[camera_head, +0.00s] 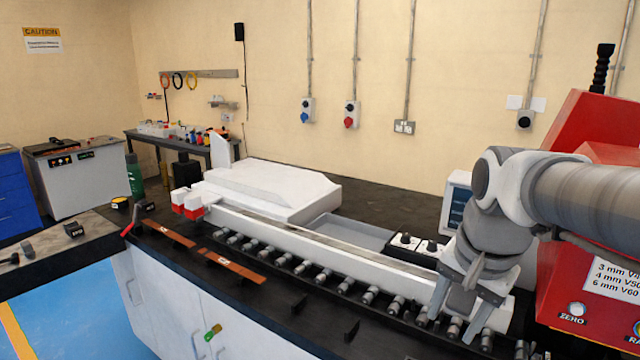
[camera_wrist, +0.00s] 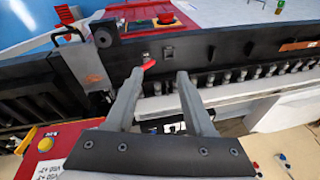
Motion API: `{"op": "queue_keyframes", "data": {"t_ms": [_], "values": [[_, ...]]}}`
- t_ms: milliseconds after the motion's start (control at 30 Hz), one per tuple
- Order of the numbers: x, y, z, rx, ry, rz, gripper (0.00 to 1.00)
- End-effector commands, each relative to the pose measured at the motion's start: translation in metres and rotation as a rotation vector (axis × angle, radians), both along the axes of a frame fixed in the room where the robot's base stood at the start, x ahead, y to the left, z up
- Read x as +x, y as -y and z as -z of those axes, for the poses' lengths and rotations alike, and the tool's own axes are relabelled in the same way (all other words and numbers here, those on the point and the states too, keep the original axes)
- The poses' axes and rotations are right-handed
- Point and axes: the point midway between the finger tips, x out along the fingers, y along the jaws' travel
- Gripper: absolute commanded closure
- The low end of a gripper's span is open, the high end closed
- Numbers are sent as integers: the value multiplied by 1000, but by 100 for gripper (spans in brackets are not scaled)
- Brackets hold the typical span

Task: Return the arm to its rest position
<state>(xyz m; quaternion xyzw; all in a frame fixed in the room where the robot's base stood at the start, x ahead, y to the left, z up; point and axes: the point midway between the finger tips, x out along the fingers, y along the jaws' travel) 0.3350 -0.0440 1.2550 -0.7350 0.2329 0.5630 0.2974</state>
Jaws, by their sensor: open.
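My gripper (camera_head: 455,322) is at the right of the head view, pointing down over the roller row at the near edge of the bench. In the wrist view, its two grey fingers (camera_wrist: 159,76) stand apart with nothing held between them. A small red-tipped lever (camera_wrist: 148,65) shows near the left fingertip; whether they touch cannot be told. My arm reaches in from the right edge of the head view and hides part of the red machine (camera_head: 590,110).
A row of rollers (camera_head: 300,265) and a long white beam (camera_head: 330,246) run along the bench. Two copper bars (camera_head: 232,265) lie near its front edge at left. White cupboards (camera_head: 165,310) stand below. Blue floor (camera_head: 70,310) is open at lower left.

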Motion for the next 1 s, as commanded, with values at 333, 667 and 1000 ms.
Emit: {"op": "queue_keyframes", "data": {"t_ms": [333,667,1000], "values": [[-65,-35,12,-178,158,-511,46],[-88,-45,25,-278,217,-723,46],[-88,-45,25,-280,216,-726,46]]}}
